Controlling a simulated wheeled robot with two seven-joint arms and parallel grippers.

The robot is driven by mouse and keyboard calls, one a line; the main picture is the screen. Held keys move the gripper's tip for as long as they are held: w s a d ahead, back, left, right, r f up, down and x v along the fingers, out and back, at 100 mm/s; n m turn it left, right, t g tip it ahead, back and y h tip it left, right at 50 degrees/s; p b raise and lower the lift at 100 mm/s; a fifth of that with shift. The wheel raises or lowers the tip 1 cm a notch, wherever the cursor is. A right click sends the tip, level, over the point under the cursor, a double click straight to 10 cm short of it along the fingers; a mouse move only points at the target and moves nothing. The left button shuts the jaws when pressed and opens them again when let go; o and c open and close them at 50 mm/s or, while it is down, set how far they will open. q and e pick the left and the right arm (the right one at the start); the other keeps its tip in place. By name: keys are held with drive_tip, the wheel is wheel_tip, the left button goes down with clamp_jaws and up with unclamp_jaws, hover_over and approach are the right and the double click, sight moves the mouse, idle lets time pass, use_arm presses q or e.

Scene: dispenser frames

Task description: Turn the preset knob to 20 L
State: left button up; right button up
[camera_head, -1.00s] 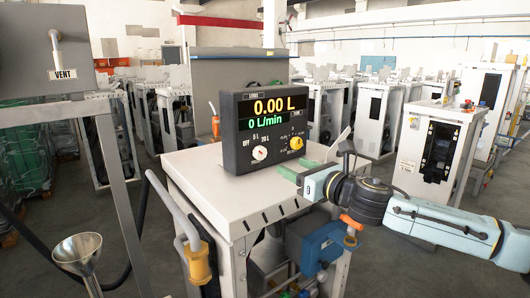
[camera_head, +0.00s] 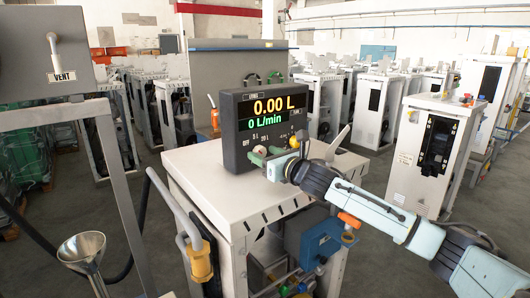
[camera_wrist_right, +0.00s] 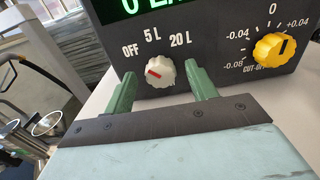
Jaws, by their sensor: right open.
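The preset knob (camera_wrist_right: 160,72) is white with a red mark, on the black front of the display box (camera_head: 240,135). In the right wrist view its red mark points up and left, nearest the OFF label; the 5 L and 20 L labels lie above and to the right. My right gripper (camera_head: 265,155) is in front of the box, and its green fingers largely hide the knob in the head view. In the wrist view the fingers are open, one on each side of the knob; I cannot tell whether they touch it. My left gripper is not in view.
A yellow cut-off knob (camera_wrist_right: 274,47) sits to the right of the preset knob. The display reads 0.00 L and 0 L/min. The box stands on a light cabinet top (camera_head: 205,175). A metal funnel (camera_head: 82,249) is at the lower left.

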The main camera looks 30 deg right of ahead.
drive_tip(key=shift+w, duration=0.25)
drive_tip(key=c, duration=1)
